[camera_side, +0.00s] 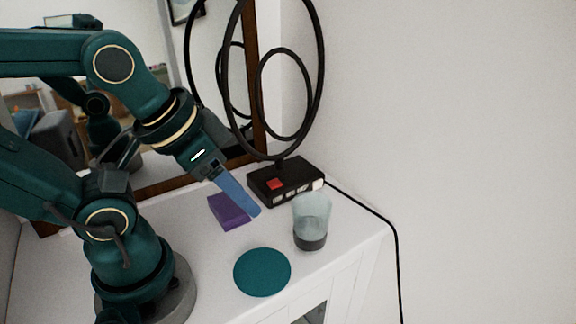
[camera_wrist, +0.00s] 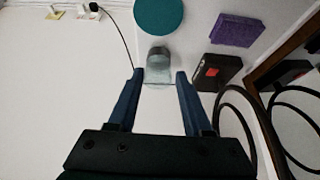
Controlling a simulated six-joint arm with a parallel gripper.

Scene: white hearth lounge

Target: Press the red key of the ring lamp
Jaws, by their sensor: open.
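The ring lamp (camera_side: 286,182) has a black box base with a red key (camera_side: 274,184) and a row of pale keys, and dark rings rise above it. In the wrist view its base (camera_wrist: 220,72) and the red key (camera_wrist: 211,72) lie to the right of my fingers. My gripper (camera_side: 254,211) has blue fingers. In the side view it points down, in front of and slightly left of the red key. In the wrist view my gripper (camera_wrist: 160,76) is open, with nothing held. I cannot tell its exact height above the tabletop.
A clear glass (camera_side: 311,220) with dark contents stands right of my gripper. A purple block (camera_side: 229,212) lies to the left, and a teal disc (camera_side: 262,272) is in front. A framed mirror (camera_side: 262,80) stands behind. A black cable (camera_side: 375,213) runs off the right edge.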

